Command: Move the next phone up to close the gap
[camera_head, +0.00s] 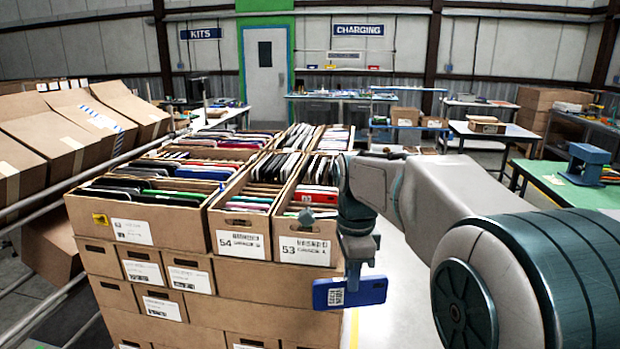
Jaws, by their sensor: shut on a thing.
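My gripper (352,277) is at the lower middle, in front of and to the right of the carton labelled 53. It is shut on a blue phone (370,291), which lies level with a white label at its left end. The phone hangs clear of the cartons, lower than their tops. Carton 53 (305,249), carton 54 (240,243) and a wider carton (133,231) at the left hold rows of phones on edge. The far rows are too small to make out gaps.
The cartons stand on a stack of closed cartons (165,305). Tilted cartons (60,135) rest on a rack with metal rails (50,200) at the left. A green table (570,185) is at the right. Open floor lies right of the stack.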

